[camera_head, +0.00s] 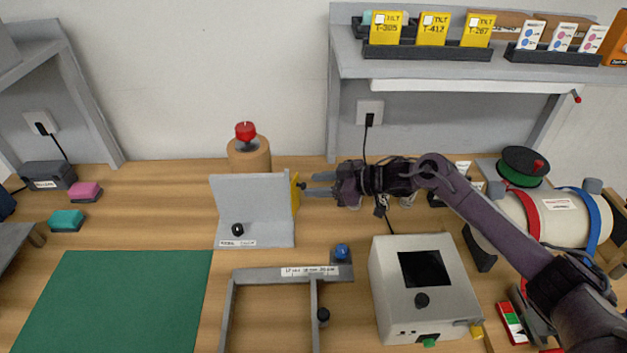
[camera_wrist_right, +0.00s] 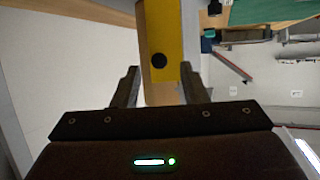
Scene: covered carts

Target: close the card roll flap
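A grey L-shaped stand (camera_head: 255,200) is on the wooden table, with a small label on its front and a black knob on its base. A yellow panel (camera_head: 295,194) with a dark knob stands upright at its right edge; it may be the flap, but I cannot read a name. My right gripper (camera_head: 306,189) is just right of the panel, pointing left. In the right wrist view the yellow panel (camera_wrist_right: 164,45) and its dark knob appear ahead, between the spread fingers (camera_wrist_right: 159,80). The fingers are open; contact cannot be told. My left gripper is not in view.
A wooden cylinder with a red knob (camera_head: 247,150) stands behind the stand. A grey frame (camera_head: 230,300) and a white box with a dark screen (camera_head: 385,300) are in front. A strapped white cylinder (camera_head: 520,215) is at the right. A green mat (camera_head: 120,300) lies front left.

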